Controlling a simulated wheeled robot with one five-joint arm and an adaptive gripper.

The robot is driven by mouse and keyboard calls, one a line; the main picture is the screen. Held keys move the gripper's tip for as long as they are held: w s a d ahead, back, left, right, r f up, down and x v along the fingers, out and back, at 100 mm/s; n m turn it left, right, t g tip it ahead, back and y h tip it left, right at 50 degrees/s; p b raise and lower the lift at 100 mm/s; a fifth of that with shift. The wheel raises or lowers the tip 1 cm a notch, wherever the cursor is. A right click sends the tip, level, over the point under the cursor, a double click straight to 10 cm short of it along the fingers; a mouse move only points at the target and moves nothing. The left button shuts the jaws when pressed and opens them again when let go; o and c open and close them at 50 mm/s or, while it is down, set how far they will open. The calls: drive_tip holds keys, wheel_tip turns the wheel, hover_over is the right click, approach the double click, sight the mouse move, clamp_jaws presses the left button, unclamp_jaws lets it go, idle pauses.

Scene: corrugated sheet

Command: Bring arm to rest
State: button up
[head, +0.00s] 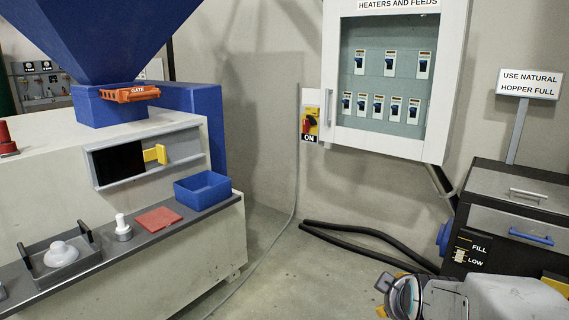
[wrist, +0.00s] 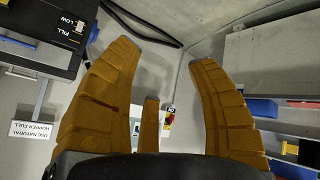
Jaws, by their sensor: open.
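My gripper (wrist: 162,58) shows in the wrist view with its orange-brown fingers spread wide apart. In the head view my arm reaches in from the lower right corner, low in front of the black machine. The gripper end there is mostly cut off or hidden by the arm, with only small orange bits showing. It touches nothing that I can see.
A black dryer-like unit (head: 482,223) stands right, a wall cabinet of breakers (head: 333,120) at the back. A black hose (head: 345,232) lies on the floor. At left, a grey ledge (head: 72,288) holds a blue bin (head: 203,189), a red sheet (head: 158,219) and a tray (head: 88,250). Mid-floor is clear.

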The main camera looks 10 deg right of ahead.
drive_tip(key=s+a+r+g+y+p, duration=0.2)
drive_tip(key=s+a+r+p, duration=0.2)
drive_tip(key=s+a, duration=0.4)
drive_tip(key=s+a+r+m+g+y+p, duration=0.1)
drive_tip(key=s+a+r+g+p, duration=0.1)
drive_tip(key=s+a+r+p, duration=0.3)
drive_tip(key=s+a+r, duration=0.1)
drive_tip(key=s+a, duration=0.2)
drive_tip(key=shift+s+y, duration=0.15)
drive_tip(key=shift+y, duration=0.25)
drive_tip(key=shift+r, duration=0.1)
